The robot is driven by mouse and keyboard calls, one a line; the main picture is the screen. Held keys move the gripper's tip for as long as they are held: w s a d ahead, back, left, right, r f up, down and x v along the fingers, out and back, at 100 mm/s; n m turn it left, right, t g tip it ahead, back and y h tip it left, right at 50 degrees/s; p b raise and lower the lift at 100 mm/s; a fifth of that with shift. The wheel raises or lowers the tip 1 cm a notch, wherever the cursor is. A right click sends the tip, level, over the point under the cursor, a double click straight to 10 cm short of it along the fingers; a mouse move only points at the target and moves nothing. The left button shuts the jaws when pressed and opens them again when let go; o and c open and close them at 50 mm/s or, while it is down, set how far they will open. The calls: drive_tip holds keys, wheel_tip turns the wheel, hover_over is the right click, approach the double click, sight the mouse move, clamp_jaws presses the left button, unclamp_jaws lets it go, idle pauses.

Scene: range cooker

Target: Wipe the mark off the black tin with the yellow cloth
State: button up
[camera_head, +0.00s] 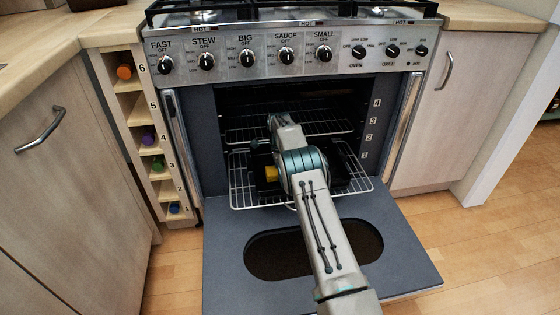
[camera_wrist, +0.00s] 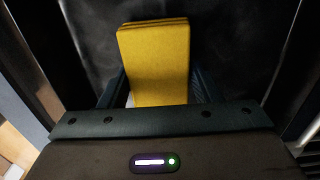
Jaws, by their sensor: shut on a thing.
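The yellow cloth (camera_wrist: 155,65) is a folded pad held between the two fingers of my gripper (camera_wrist: 158,88) in the wrist view. A small yellow part of it shows beside my arm in the head view (camera_head: 271,174). The black tin (camera_head: 345,178) sits on the pulled-out lower rack inside the open oven, mostly hidden behind my arm. In the wrist view, a dark, faintly smudged surface of the tin (camera_wrist: 235,45) lies beyond the cloth. I cannot tell whether the cloth touches it. No distinct mark is clear.
The oven door (camera_head: 225,245) is folded down flat below my arm. The lower wire rack (camera_head: 240,190) sticks out of the oven, with another rack (camera_head: 245,134) above it. Door-side posts and a bottle rack (camera_head: 150,150) stand left; a cupboard (camera_head: 445,120) stands right.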

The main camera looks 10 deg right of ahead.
drive_tip(key=shift+d+r, duration=0.15)
drive_tip(key=shift+r, duration=0.8)
drive_tip(key=shift+r+p, duration=1.7)
drive_tip(key=shift+r, duration=0.75)
